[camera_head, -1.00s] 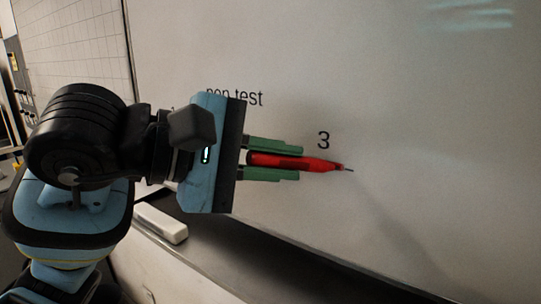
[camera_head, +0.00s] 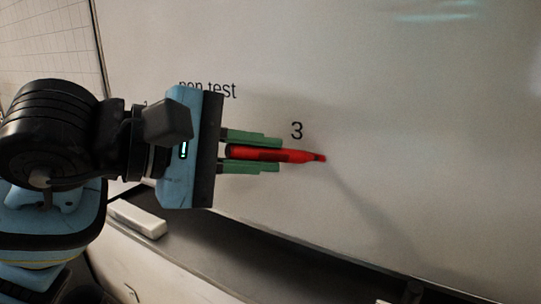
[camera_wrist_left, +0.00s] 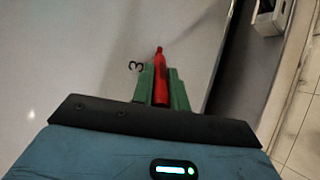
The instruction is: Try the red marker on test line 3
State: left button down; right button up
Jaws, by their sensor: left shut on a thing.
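My left gripper (camera_head: 252,152) is shut on the red marker (camera_head: 300,156), which lies between its green fingers with its tip pointing right in the head view. The marker (camera_wrist_left: 159,58) also shows between the fingers (camera_wrist_left: 162,85) in the left wrist view. The whiteboard (camera_head: 420,110) fills the right side, with "pen test" printed on it. The printed number 3 (camera_head: 297,130) is just above the marker's front part. I cannot tell whether the tip touches the board. No red stroke shows. Other test numbers are mostly hidden behind my gripper. My right gripper is not in view.
A dark tray ledge (camera_head: 215,245) runs along the board's lower edge. A white eraser-like block (camera_head: 137,218) lies on it at the left. The board right of the marker is clear.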

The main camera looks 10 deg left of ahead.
pick_arm(q)
jog(key=shift+w+a, duration=0.25)
jog(key=shift+a, duration=0.45)
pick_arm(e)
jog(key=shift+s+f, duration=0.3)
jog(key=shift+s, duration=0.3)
pick_arm(q)
jog(key=a, duration=0.1)
jog(key=w+a, duration=0.1)
jog(key=a, duration=0.1)
jog(key=shift+a+b, duration=0.25)
jog(key=shift+b, duration=0.1)
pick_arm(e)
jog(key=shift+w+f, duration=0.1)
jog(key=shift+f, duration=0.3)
pick_arm(q)
jog(key=shift+w, duration=0.1)
